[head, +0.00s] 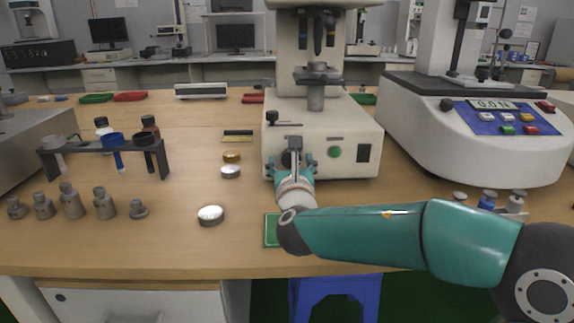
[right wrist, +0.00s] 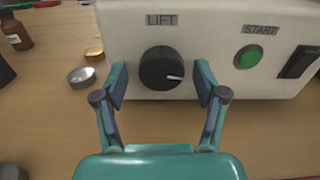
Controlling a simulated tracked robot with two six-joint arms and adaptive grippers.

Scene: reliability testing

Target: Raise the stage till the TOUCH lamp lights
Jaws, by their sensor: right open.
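The white tester (head: 345,130) stands at the middle of the bench, with a small dark stage (head: 317,76) on a grey post under its upper head (head: 308,35). A gap shows between stage and head parts. In the right wrist view the black LIFT knob (right wrist: 164,68) has a white pointer mark toward the right. My right gripper (right wrist: 162,86) is open, its fingers on either side of the knob; I cannot tell whether they touch it. It also shows in the head view (head: 291,168) at the tester's front. I cannot make out a TOUCH lamp. My left gripper is out of view.
A green START button (right wrist: 248,57) and black switch (right wrist: 299,62) are right of the knob. Small metal weights (head: 70,201) and a tube rack (head: 105,148) stand at left. Round tins (head: 211,214) lie on the bench. A force gauge machine (head: 470,125) stands at right.

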